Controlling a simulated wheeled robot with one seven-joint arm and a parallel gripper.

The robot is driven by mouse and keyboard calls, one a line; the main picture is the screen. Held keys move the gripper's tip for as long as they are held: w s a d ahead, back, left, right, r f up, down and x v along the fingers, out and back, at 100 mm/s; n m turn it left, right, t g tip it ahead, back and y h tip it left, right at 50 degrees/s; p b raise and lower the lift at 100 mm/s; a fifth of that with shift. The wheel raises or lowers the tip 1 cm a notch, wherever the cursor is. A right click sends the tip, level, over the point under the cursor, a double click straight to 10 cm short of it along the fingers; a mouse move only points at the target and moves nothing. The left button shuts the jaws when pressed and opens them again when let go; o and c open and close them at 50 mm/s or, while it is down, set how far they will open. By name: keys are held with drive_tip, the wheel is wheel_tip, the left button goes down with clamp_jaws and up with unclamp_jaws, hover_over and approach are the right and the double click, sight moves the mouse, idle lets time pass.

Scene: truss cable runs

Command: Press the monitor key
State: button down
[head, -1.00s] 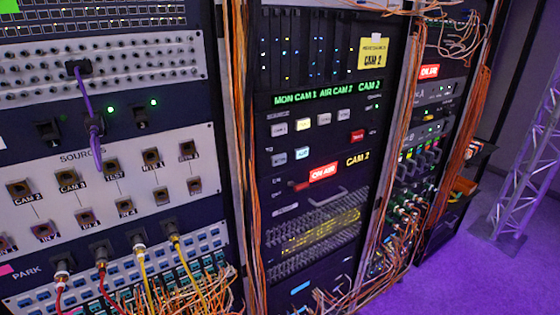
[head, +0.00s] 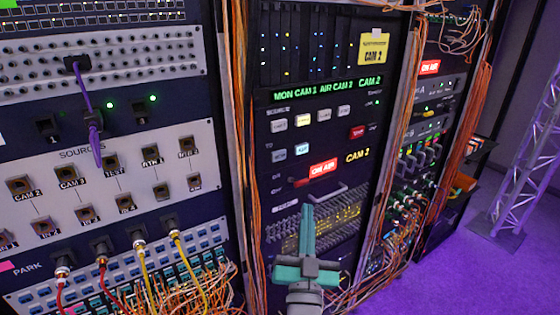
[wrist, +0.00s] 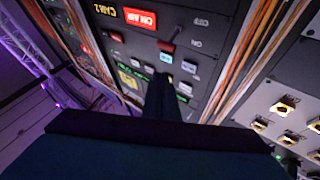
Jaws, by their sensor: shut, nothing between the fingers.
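The control panel (head: 276,220) in the middle rack carries small square keys. Its lower pair has a grey-blue key (head: 279,155) on the left and a lit cyan key (head: 302,149) on the right. Their labels are too small to read, so I cannot tell which is the monitor key. The cyan key (wrist: 166,58) also shows in the wrist view, just beyond my fingertips. My gripper (head: 308,209) is shut and empty, in front of the panel and below the keys in the head view. In the wrist view my gripper (wrist: 160,80) points at the key area.
Above the pair is a row of several keys, one lit yellowish (head: 303,121). A red key (head: 357,132), a red-tipped lever (head: 298,182) and an ON AIR sign (head: 323,168) sit close by. Orange cable bundles (head: 238,110) flank the panel. Open floor (head: 450,275) lies right.

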wheel_tip(320, 180, up, 8)
drive_tip(key=w, duration=0.2)
drive_tip(key=shift+f+m+t, duration=0.25)
drive_tip(key=shift+m+t, duration=0.05)
drive_tip(key=shift+t, duration=0.1)
approach(285, 151)
drive_tip(key=shift+d+r+x, duration=0.15)
drive_tip(key=shift+d+x, duration=0.05)
drive_tip(key=shift+x, duration=0.9)
drive_tip(key=shift+d+r+x, duration=0.15)
drive_tip(key=shift+d+x, duration=0.05)
drive_tip(key=shift+x, duration=0.9)
drive_tip(key=shift+s, duration=0.1)
drive_tip(key=shift+w+a, duration=0.25)
drive_tip(key=shift+w+a, duration=0.3)
drive_tip(key=shift+w, duration=0.05)
idle(1.2)
drive_tip(key=shift+s+d, duration=0.5)
drive_tip(key=shift+s, duration=0.2)
